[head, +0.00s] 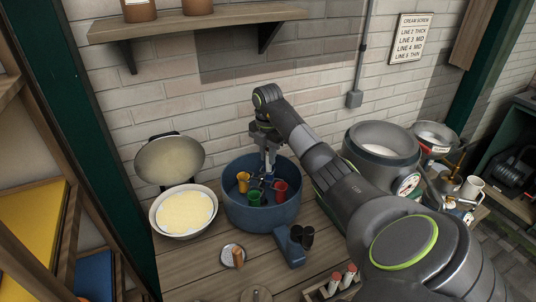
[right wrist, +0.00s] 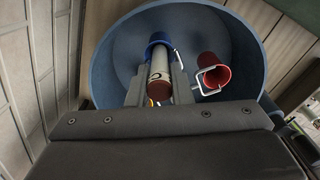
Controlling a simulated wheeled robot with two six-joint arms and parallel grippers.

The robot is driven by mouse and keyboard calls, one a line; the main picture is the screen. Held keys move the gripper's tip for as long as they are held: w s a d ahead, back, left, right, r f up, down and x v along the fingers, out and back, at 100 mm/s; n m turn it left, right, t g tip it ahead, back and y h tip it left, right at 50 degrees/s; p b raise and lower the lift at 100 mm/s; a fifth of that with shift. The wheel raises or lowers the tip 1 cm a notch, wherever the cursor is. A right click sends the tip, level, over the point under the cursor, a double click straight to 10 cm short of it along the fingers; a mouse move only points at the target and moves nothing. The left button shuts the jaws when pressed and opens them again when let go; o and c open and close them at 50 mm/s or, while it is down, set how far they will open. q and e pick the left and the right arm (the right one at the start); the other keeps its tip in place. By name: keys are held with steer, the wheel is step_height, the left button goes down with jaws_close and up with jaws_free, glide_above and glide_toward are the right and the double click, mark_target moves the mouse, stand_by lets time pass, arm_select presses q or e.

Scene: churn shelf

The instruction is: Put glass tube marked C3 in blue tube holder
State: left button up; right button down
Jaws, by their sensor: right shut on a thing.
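My right gripper (head: 267,172) reaches down into a large blue tub (head: 232,213) on the wooden bench. In the right wrist view its two fingers (right wrist: 160,92) are shut on a glass tube (right wrist: 160,68) with a pale label and a dark red near end. A dark curved mark shows on the label, but I cannot read it in full. The tube's far end meets the mouth of the blue holder (right wrist: 158,40); I cannot tell how deep it sits. A red holder (right wrist: 214,73) stands to the right. My left gripper is not in view.
Yellow (head: 243,181), green (head: 254,197) and red (head: 280,190) holders stand in the tub. A white bowl (head: 160,225) is at left, a metal churn can (head: 350,150) at right. A wooden rack (head: 310,294) with red-ended tubes and a blue device (head: 290,250) are in front.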

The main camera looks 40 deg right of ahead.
steer(key=shift+f+b, duration=0.85)
steer(key=shift+f, duration=0.65)
steer(key=c, duration=1.2)
jaws_free()
steer(key=shift+o, duration=0.2)
steer(key=shift+o, duration=1.3)
steer(key=shift+r, duration=0.2)
steer(key=shift+r+p, duration=3.5)
steer(key=shift+r, duration=1)
